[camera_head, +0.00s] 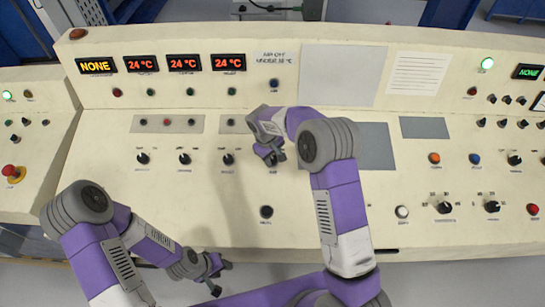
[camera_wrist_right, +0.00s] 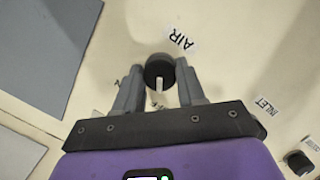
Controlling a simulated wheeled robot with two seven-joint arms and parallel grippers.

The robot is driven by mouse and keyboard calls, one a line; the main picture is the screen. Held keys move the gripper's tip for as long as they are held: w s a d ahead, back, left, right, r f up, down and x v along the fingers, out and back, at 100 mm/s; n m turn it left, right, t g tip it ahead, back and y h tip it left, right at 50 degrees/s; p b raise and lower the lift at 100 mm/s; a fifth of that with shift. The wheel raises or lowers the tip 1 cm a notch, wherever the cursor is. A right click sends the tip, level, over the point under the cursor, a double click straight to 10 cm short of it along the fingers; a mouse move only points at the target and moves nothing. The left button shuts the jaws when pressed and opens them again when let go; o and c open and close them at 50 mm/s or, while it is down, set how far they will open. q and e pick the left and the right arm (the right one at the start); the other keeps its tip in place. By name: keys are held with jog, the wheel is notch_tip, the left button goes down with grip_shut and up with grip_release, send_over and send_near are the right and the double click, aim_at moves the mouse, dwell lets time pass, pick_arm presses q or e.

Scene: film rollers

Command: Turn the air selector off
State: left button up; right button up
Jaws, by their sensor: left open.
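The air selector (camera_wrist_right: 160,70) is a round black knob with a white pointer line, beside the "AIR" label in the right wrist view. Its pointer runs toward the bottom of that view. My right gripper (camera_wrist_right: 160,72) has one finger on each side of the knob, very close to it; whether they press on it I cannot tell. In the head view my right gripper (camera_head: 275,155) is at the middle of the panel and largely hides the knob. My left gripper (camera_head: 216,276) is open and empty, low in front of the console's front edge.
Black knobs (camera_head: 184,159) stand in a row left of my right gripper. Another black knob (camera_head: 266,211) is nearer the front edge. Grey plates (camera_head: 425,128) lie to the right. Lit displays (camera_head: 183,64) are on the upright back panel.

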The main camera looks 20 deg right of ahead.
jog(key=o, duration=0.4)
jog(key=shift+o, duration=0.2)
jog(key=r, duration=0.2)
jog(key=a+r, duration=0.1)
jog(key=r, duration=0.4)
jog(key=shift+s+a+r, duration=0.1)
jog(key=shift+a+r, duration=0.05)
jog(key=shift+r, duration=0.15)
